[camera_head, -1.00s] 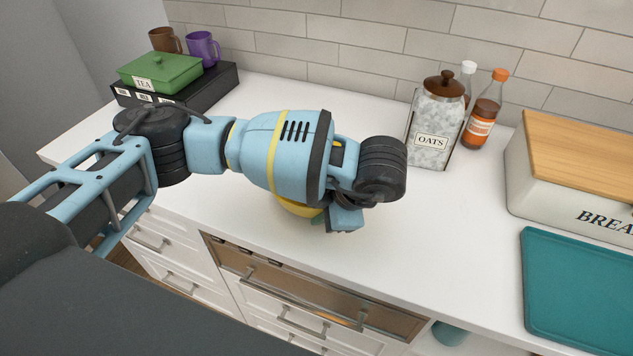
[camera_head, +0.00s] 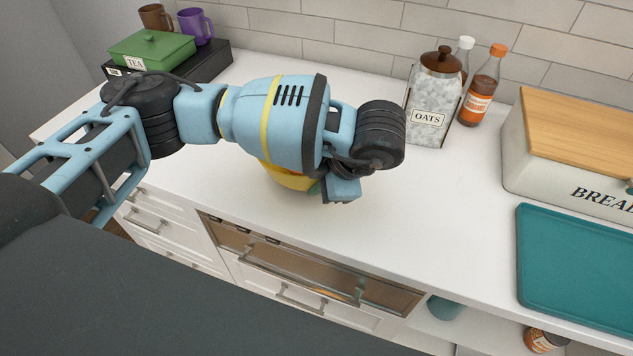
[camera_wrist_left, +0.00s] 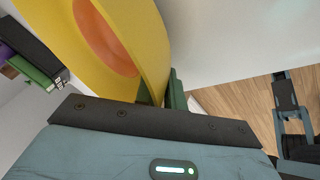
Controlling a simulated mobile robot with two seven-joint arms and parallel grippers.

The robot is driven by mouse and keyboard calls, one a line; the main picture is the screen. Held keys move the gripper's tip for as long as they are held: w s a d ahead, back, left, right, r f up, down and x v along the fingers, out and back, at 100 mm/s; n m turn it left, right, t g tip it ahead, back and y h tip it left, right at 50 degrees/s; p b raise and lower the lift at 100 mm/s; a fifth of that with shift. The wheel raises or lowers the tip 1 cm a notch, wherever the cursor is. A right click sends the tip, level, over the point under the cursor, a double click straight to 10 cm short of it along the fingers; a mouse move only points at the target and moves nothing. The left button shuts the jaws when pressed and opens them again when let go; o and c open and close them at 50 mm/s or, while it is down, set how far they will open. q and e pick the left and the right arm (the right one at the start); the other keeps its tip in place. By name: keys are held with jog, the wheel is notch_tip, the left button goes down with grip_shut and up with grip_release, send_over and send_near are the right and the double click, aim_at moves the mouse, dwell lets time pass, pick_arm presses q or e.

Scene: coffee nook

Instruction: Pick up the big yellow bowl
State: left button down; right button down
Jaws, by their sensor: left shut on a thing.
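The big yellow bowl (camera_head: 285,178) is mostly hidden behind my left arm in the head view, over the front part of the white counter. In the left wrist view the bowl (camera_wrist_left: 150,38) fills the upper left, tilted in the picture, with an orange round patch on it. My left gripper (camera_head: 318,188) is shut on the bowl's rim. Its green fingers (camera_wrist_left: 165,95) show at the rim in the left wrist view. I cannot tell whether the bowl's underside touches the counter.
An oats jar (camera_head: 433,97) and two bottles (camera_head: 481,87) stand behind to the right. A bread box (camera_head: 570,178) and a teal tray (camera_head: 575,265) are at the right. A green tea box (camera_head: 150,49) and mugs (camera_head: 194,25) are at the back left. Counter (camera_head: 430,210) between is clear.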

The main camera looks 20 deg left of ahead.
pick_arm(q)
jog(key=shift+r, duration=0.65)
jog(key=s+d+r, duration=0.2)
jog(key=s+d, duration=0.7)
jog(key=d, duration=0.4)
jog(key=shift+r, duration=0.1)
jog(key=w+a+r+m+t+h, duration=0.1)
jog(key=w+a+r+m+h, duration=0.4)
jog(key=w+a+m, duration=0.3)
jog(key=w+a+r+m+t+h, duration=0.1)
jog(key=w+a+r+m+h, duration=0.5)
jog(key=a+m, duration=0.6)
jog(key=shift+w+r+m, duration=0.3)
jog(key=shift+w+m, duration=0.75)
jog(key=shift+m, duration=1.65)
